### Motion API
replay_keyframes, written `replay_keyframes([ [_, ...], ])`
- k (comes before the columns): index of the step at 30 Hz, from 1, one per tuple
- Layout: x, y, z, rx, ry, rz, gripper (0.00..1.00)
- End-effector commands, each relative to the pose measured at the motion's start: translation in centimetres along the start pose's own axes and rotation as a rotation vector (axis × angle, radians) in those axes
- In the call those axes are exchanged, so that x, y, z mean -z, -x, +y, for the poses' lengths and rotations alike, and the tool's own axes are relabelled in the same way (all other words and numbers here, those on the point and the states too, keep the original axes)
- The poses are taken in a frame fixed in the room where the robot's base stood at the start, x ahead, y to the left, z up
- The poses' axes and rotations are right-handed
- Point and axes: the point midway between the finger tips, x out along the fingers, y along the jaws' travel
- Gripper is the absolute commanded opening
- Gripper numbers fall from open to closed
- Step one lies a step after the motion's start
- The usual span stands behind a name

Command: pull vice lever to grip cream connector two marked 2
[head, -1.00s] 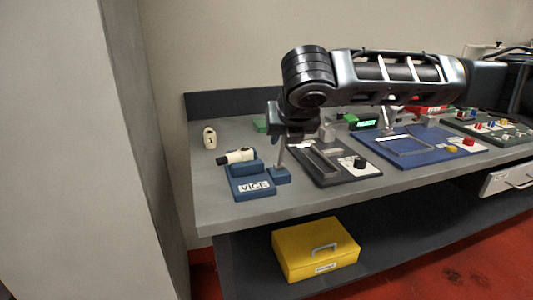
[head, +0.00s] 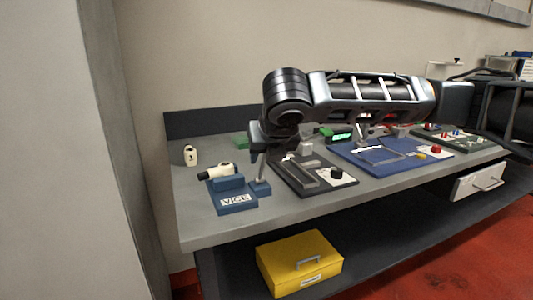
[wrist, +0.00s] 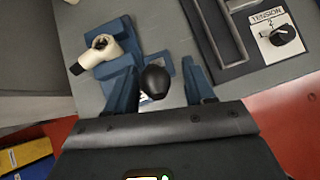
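The blue vice (head: 233,203), labelled VICE, stands at the left front of the bench. A cream connector (head: 218,171) with a dark end lies in its jaws; it also shows in the wrist view (wrist: 104,56). I cannot read a number on it. The vice lever (head: 262,168) rises from a small blue base just right of the vice. In the wrist view the lever's black knob (wrist: 155,80) sits between the blue fingers of my gripper (wrist: 160,82). The fingers are open, with a gap on the right; the left finger is close to the knob. In the head view my gripper (head: 258,146) is at the lever's top.
Another cream connector (head: 190,155), marked 1, stands behind the vice. A dark tension panel (head: 312,176) lies right of the lever, and a blue board (head: 390,153) lies beyond it. A yellow box (head: 300,262) sits on the lower shelf.

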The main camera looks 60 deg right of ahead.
Motion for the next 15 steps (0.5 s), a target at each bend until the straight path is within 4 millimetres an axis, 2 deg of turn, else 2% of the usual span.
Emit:
replay_keyframes([
  [9, -0.1, 0.3, 0.1, -0.003, 0.001, -0.003, 0.57],
  [15, -0.2, 2.9, 0.1, -0.004, 0.003, -0.005, 0.57],
])
